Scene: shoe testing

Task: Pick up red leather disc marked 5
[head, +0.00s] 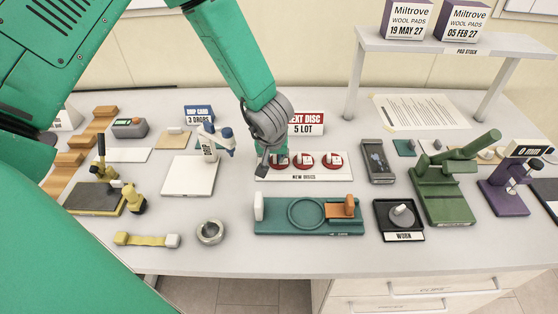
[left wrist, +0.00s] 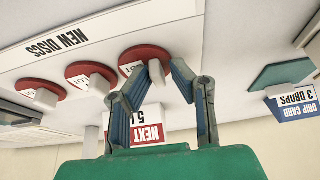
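Three red discs with pale knobs and white labels sit in a row on a white board marked NEW DISCS (head: 335,176): the left disc (head: 281,161), the middle disc (head: 304,161) and the right disc (head: 331,161). Their label numbers are too small to read. A red and white sign (head: 305,124) behind reads NEXT DISC, 5 LOT. My left gripper (head: 269,166) is down at the left disc. In the left wrist view its open fingers (left wrist: 164,70) stand either side of that disc's knob (left wrist: 156,72), with a gap on one side. My right gripper is out of view.
A teal fixture (head: 270,220) lies in front of the board, with a black WORN tray (head: 399,235) to its right. A white dropper stand (head: 190,178) is left of the gripper. A grey device (head: 377,160) and a green press (head: 443,190) stand to the right.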

